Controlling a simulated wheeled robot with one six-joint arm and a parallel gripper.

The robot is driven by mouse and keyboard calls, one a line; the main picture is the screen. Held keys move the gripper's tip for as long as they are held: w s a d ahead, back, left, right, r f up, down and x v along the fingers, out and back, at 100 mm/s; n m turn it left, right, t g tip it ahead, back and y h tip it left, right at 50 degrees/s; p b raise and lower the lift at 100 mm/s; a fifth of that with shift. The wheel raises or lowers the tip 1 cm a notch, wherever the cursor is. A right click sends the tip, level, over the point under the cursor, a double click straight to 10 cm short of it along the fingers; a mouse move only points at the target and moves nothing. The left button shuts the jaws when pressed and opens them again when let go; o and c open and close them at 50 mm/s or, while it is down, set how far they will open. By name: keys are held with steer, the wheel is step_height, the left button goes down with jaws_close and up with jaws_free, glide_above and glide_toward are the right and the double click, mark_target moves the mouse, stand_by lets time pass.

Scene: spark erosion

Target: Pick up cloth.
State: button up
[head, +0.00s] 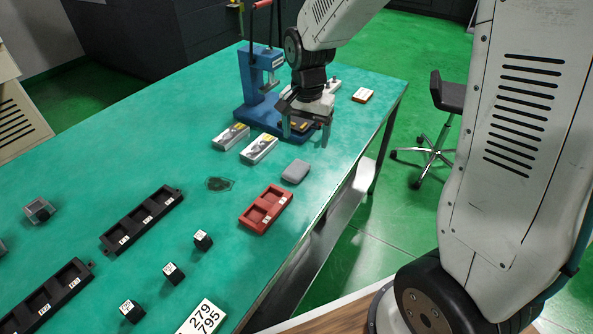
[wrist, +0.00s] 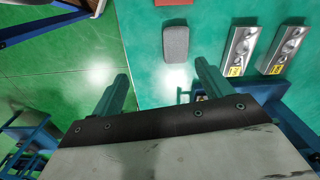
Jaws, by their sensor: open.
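The cloth (head: 295,171) is a small grey folded pad with rounded corners. It lies flat on the green table (head: 150,140), near the right edge, just behind a red tray. In the wrist view the cloth (wrist: 175,44) is ahead of the fingers, nearer the right fingertip, and fully visible. My gripper (head: 305,133) is open and empty. It hangs above the table beyond the cloth, in front of the blue press, and is apart from the cloth. Both fingers also show in the wrist view, with my gripper (wrist: 162,72) spread near the table's edge.
The red two-compartment tray (head: 266,208) is just in front of the cloth. Two metal pieces (head: 259,149) lie behind it, near the blue press (head: 258,85). A dark wet patch (head: 219,184) is to the left. Black trays (head: 142,219) and small black blocks (head: 203,240) stand nearer.

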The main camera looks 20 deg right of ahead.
steer(key=m, duration=0.2)
glide_above(296, 168)
steer(key=f, duration=0.6)
steer(key=shift+s+d+f, duration=0.1)
steer(key=shift+s, duration=0.1)
steer(key=f, duration=0.8)
steer(key=shift+w+f, duration=0.15)
steer(key=shift+w, duration=0.1)
steer(key=c, duration=1.1)
